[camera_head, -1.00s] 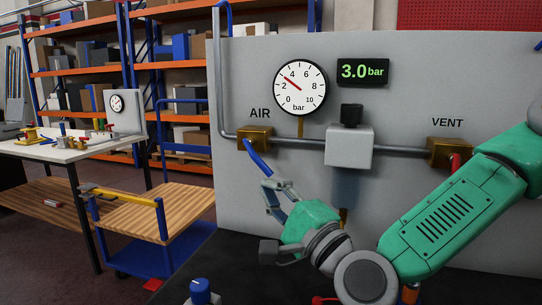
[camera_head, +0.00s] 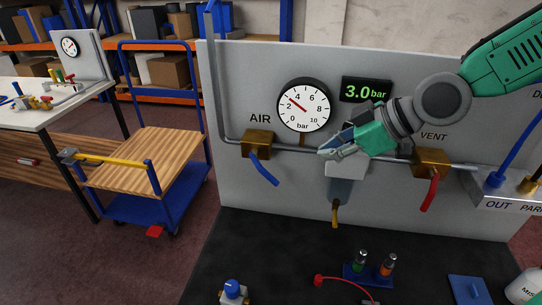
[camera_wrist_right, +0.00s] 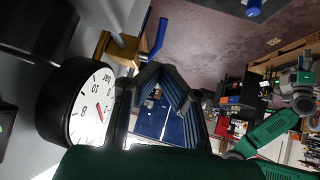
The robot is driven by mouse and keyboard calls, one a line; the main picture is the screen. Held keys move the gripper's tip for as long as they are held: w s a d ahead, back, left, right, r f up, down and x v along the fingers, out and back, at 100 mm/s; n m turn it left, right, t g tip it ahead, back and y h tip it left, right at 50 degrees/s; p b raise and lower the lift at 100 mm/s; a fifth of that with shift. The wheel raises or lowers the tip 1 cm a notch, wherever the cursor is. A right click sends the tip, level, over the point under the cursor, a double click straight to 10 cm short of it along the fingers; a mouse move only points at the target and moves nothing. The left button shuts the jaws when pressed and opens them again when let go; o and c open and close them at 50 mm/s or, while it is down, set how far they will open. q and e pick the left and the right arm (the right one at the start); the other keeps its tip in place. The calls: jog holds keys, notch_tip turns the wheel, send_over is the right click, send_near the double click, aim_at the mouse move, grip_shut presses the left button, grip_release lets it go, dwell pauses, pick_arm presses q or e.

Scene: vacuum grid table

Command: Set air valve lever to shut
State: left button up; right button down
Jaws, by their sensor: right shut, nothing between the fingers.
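The air valve (camera_head: 257,143) is a brass block on the grey panel's pipe under the word AIR. Its blue lever (camera_head: 264,171) slants down and to the right. In the right wrist view the lever (camera_wrist_right: 157,36) stands out from the brass valve (camera_wrist_right: 121,49), beyond the fingertips. My right gripper (camera_head: 325,152) is shut and empty, in front of the pipe to the right of the lever and apart from it. Its fingers show in the right wrist view (camera_wrist_right: 166,70).
The gauge (camera_head: 304,104) points near 3 and the display (camera_head: 367,90) reads 3.0 bar. The vent valve (camera_head: 431,160) has a red lever (camera_head: 430,193) hanging down. A grey block (camera_head: 347,168) sits mid-pipe, partly behind my gripper. Small fittings lie on the dark table (camera_head: 290,245).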

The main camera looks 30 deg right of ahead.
jog(key=b, duration=0.4)
send_near(274, 179)
jog(key=x, duration=0.8)
jog(key=shift+w+r, duration=0.15)
jog(key=shift+w, duration=0.1)
jog(key=shift+w+a+f+t+y+b, duration=0.15)
jog(key=shift+f+t+y+b, duration=0.4)
jog(key=shift+b, duration=0.3)
jog(key=shift+w+a+f+m+t+y+b, duration=0.4)
jog(key=shift+t+y+b, duration=0.5)
jog(key=shift+b, duration=1.45)
jog(key=shift+w+a+f+m+t+y+b, duration=0.15)
jog(key=shift+a+f+t+y+b, duration=0.55)
jog(key=shift+b, duration=1.65)
jog(key=shift+w+a+f+m+t+y+b, duration=0.3)
jog(key=shift+t+y+b, duration=0.75)
jog(key=shift+b, duration=1.3)
jog(key=shift+w, duration=0.1)
